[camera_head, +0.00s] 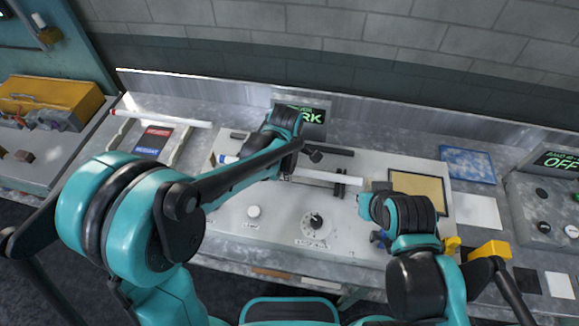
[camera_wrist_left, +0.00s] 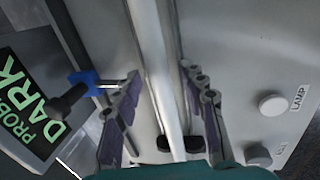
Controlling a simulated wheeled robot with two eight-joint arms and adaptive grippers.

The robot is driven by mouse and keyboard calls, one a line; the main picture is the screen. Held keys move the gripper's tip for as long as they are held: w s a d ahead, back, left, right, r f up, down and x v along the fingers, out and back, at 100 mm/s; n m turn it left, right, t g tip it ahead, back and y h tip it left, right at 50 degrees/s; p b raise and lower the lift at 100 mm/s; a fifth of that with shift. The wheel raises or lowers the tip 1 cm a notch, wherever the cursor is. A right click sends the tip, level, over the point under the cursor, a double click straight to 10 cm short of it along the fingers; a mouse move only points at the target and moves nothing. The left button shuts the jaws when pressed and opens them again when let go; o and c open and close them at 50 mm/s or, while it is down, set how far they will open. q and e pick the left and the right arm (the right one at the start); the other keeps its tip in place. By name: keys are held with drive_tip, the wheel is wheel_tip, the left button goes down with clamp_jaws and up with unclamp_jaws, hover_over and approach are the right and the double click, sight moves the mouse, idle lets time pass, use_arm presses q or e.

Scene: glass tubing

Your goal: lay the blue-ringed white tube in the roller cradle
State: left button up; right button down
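The white tube (camera_head: 318,174) with a blue ring near its left end (camera_head: 229,160) lies across the pale instrument panel (camera_head: 275,220). My left gripper is over its middle and hides part of it in the head view. In the left wrist view the tube (camera_wrist_left: 157,70) runs between the two fingers of my left gripper (camera_wrist_left: 163,110), which stand apart with gaps on both sides. Black supports (camera_head: 339,188) sit at the tube's right part, probably the roller cradle; dark rollers (camera_wrist_left: 181,143) also show in the wrist view. My right gripper (camera_head: 364,205) is right of the tube's right end; its fingers are unclear.
A red-ringed white tube (camera_head: 160,118) lies at the back left, over a tray of coloured labels. A display (camera_head: 302,113) reading DARK stands behind the panel. A knob (camera_head: 316,221) and a lamp button (camera_head: 254,211) are in front. A tan pad (camera_head: 418,187) lies right.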

use_arm(q)
drive_tip(key=shift+r, duration=0.1)
use_arm(e)
drive_tip(key=shift+r, duration=0.1)
use_arm(q)
drive_tip(key=shift+r, duration=0.25)
wheel_tip(320, 180, up, 11)
drive_tip(key=s+p, duration=0.2)
drive_tip(key=p, duration=0.1)
drive_tip(key=shift+s+a+r, duration=0.2)
drive_tip(key=shift+a, duration=0.05)
use_arm(e)
wheel_tip(320, 180, up, 3)
use_arm(q)
drive_tip(key=s+a+r+m+t, duration=0.1)
drive_tip(key=s+a+m+t, duration=0.4)
drive_tip(key=s+a+m, duration=0.8)
drive_tip(key=a+m, duration=0.2)
drive_tip(key=a, duration=0.2)
drive_tip(key=shift+s+a+m, duration=0.15)
drive_tip(key=shift+m, duration=0.25)
drive_tip(key=shift+f, duration=0.1)
wheel_tip(320, 180, down, 10)
drive_tip(key=b, duration=0.9)
drive_tip(key=shift+r+b, duration=0.2)
drive_tip(key=shift+b, duration=0.15)
use_arm(e)
wheel_tip(320, 180, down, 10)
drive_tip(key=shift+r, duration=0.1)
